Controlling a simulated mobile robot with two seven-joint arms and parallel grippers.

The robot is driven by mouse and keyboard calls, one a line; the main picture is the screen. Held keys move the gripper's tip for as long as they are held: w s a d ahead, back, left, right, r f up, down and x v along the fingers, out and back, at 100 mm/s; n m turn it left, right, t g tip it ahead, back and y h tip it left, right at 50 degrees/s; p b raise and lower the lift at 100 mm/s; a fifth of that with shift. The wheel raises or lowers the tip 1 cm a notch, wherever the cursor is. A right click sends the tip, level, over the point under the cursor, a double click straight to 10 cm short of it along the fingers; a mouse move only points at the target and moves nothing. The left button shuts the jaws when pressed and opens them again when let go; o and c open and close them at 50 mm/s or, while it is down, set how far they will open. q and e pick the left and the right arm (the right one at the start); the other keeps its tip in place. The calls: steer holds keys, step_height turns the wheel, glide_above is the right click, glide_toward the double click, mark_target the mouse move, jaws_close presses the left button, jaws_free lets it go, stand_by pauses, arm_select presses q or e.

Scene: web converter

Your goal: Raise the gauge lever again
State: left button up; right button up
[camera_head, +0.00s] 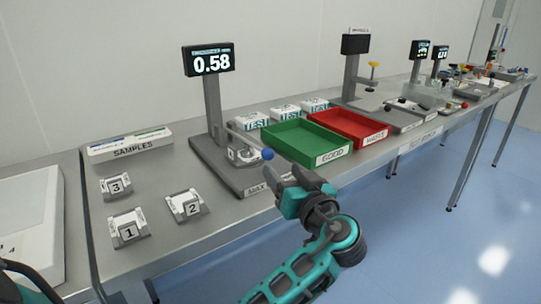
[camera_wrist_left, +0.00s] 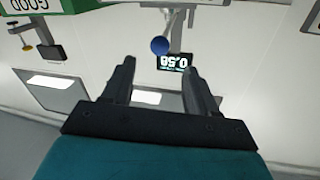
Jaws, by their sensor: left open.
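The gauge (camera_head: 212,115) stands on the bench with its display (camera_head: 208,60) reading 0.58. Its lever (camera_head: 245,142) is a thin light rod sloping down toward the front, ending in a blue ball knob (camera_head: 267,154). Something small and pale sits on the gauge base under the lever. My left gripper (camera_head: 288,182) is open and empty in front of the gauge, just below and right of the knob. In the left wrist view, the knob (camera_wrist_left: 160,46) shows beyond the fingertips, roughly in line with the gap between the fingers (camera_wrist_left: 158,66). My right gripper is in neither view.
A green GOOD tray (camera_head: 306,142) and a red tray (camera_head: 350,127) sit right of the gauge. White TEST boxes (camera_head: 284,112) stand behind. Numbered holders (camera_head: 186,205) and a SAMPLES rack (camera_head: 130,145) are left. Floor in front of the bench is clear at right.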

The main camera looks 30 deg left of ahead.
mark_target(270, 157)
arm_select(q)
steer(key=x, duration=0.8)
steer(key=shift+w, duration=0.1)
jaws_close()
steer(key=shift+p, duration=0.3)
